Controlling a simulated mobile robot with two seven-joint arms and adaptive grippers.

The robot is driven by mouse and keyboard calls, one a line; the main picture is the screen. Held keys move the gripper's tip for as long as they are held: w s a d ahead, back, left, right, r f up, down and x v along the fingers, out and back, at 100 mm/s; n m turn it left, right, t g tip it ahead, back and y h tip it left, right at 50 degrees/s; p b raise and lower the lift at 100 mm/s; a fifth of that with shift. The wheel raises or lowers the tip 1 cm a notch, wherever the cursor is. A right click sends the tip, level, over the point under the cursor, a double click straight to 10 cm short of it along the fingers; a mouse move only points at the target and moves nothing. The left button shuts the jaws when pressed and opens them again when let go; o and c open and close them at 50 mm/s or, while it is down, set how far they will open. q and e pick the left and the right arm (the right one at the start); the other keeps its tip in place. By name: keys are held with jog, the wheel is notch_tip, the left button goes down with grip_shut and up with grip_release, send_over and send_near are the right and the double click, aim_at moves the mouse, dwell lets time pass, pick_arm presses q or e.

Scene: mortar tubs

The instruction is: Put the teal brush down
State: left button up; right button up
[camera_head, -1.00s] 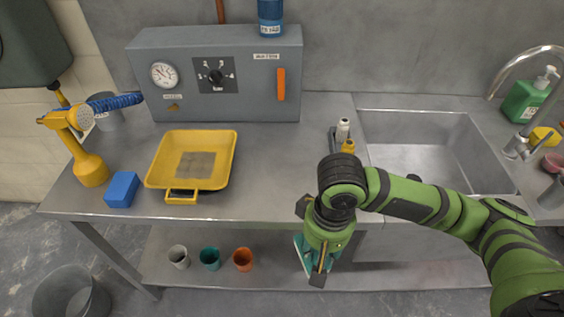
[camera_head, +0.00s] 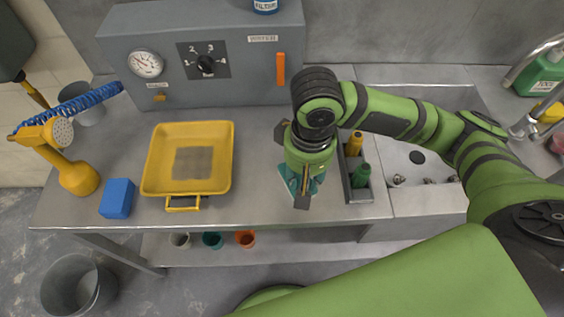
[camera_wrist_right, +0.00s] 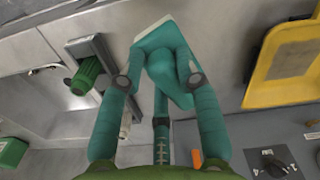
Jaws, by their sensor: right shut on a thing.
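My right gripper (camera_head: 300,198) is shut on the teal brush (camera_wrist_right: 172,68) above the front part of the steel counter (camera_head: 262,150), between the yellow tray and the grey rack. In the right wrist view my right gripper (camera_wrist_right: 160,85) has a finger on each side of the brush's teal body. The brush's pale flat edge shows beyond the fingers. In the head view only small teal parts of the brush (camera_head: 312,184) show beside the gripper. I cannot tell whether it touches the counter. My left gripper is not in view.
A yellow tray (camera_head: 226,170) lies to the left, with a blue block (camera_head: 117,198) and a yellow shower-head tool (camera_head: 76,178) beyond it. A grey rack (camera_head: 378,194) with green and yellow handles stands close right, before the sink (camera_head: 440,100). Cups stand on the shelf below.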

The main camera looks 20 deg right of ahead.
jog(key=w+f, duration=0.1)
jog(key=w, duration=0.1)
jog(key=w+f, duration=0.1)
jog(key=w, duration=0.1)
jog(key=w+f, duration=0.1)
jog(key=shift+w+a+f+p, duration=0.15)
jog(key=shift+w+a+p, duration=0.15)
jog(key=shift+w+a, duration=0.1)
jog(key=f, duration=0.1)
jog(key=w+f, duration=0.1)
jog(key=f, duration=0.1)
jog(key=w+f+p, duration=0.1)
jog(key=shift+w+a+f, duration=0.1)
jog(key=shift+f, duration=0.6)
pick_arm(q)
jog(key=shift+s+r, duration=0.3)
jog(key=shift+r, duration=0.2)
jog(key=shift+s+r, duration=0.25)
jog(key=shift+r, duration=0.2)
pick_arm(e)
jog(key=shift+f, duration=0.15)
jog(key=o, duration=1)
jog(key=shift+f, duration=0.1)
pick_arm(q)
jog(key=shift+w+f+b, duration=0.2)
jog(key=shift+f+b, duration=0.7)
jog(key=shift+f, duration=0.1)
pick_arm(e)
notch_tip(320, 180, up, 12)
jog(key=shift+r, duration=0.2)
